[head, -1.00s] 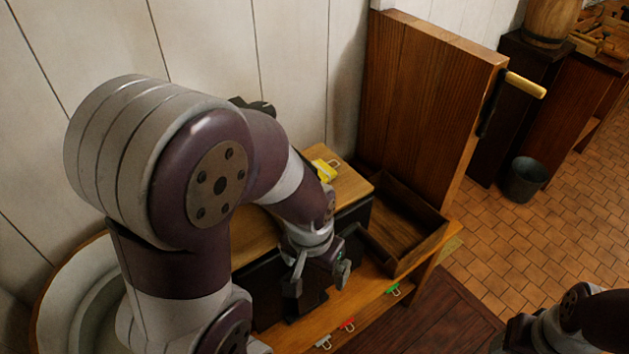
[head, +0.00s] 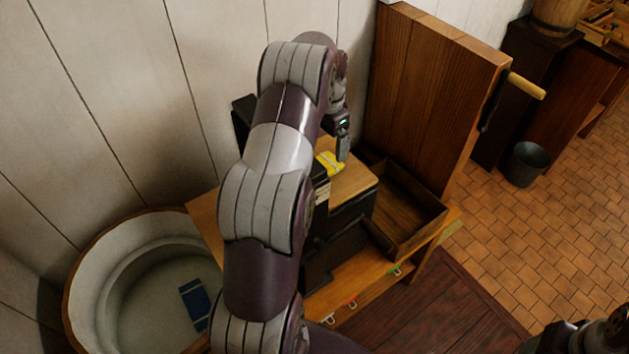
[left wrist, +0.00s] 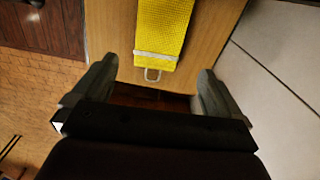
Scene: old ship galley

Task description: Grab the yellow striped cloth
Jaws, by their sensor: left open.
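The yellow cloth (head: 328,164) lies on the wooden top of the cabinet against the wall, partly hidden by my left arm in the head view. In the left wrist view the cloth (left wrist: 163,25) is bright yellow with a pale band and a small metal loop at its near end. My left gripper (left wrist: 155,72) is open and empty, its two fingers on either side of the loop end with space between. In the head view the left gripper (head: 342,148) is just above and beside the cloth.
A tall wooden panel (head: 425,80) and an open wooden drawer or box (head: 405,215) stand right of the cloth. Small coloured clips hang along the lower shelf edge. A round tub (head: 120,290) holding a blue item (head: 195,300) is at left.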

